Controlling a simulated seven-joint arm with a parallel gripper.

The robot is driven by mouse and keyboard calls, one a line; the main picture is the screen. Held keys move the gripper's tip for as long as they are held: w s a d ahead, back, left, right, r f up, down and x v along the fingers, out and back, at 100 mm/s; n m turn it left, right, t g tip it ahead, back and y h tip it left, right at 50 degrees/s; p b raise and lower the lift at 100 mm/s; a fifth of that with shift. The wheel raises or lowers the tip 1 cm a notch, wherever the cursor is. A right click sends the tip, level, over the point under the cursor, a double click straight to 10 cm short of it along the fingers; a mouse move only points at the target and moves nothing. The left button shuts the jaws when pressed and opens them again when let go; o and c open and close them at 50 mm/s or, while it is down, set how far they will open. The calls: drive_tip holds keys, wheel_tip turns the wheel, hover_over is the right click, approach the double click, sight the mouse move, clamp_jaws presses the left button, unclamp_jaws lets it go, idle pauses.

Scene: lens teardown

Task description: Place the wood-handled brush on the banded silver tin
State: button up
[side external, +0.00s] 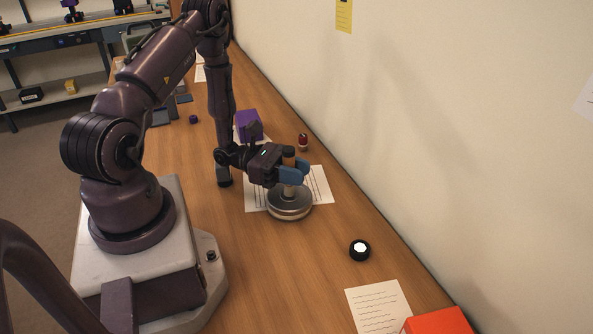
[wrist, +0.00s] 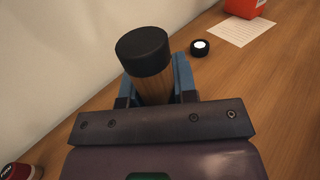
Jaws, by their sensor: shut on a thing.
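The banded silver tin (side external: 289,207) stands on the desk, partly over a printed sheet, in the side view. My gripper (side external: 292,174) is just above it, its blue fingers shut on the wood-handled brush. In the wrist view the brush (wrist: 155,90) shows a wooden handle between the fingers and a black end pointing up towards the camera. The tin is hidden in the wrist view.
A black round piece with a white top (side external: 360,250) lies to the right of the tin. An orange-red box (side external: 440,322) and a sheet (side external: 378,308) are nearer the camera. A purple box (side external: 249,125) and a small red item (side external: 302,142) stand behind. The wall borders the desk's right side.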

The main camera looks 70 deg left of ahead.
drive_tip(key=o, duration=0.9)
drive_tip(key=shift+f, duration=0.1)
drive_tip(key=shift+r, duration=0.2)
drive_tip(key=v, duration=0.7)
drive_tip(key=shift+s+a, duration=0.25)
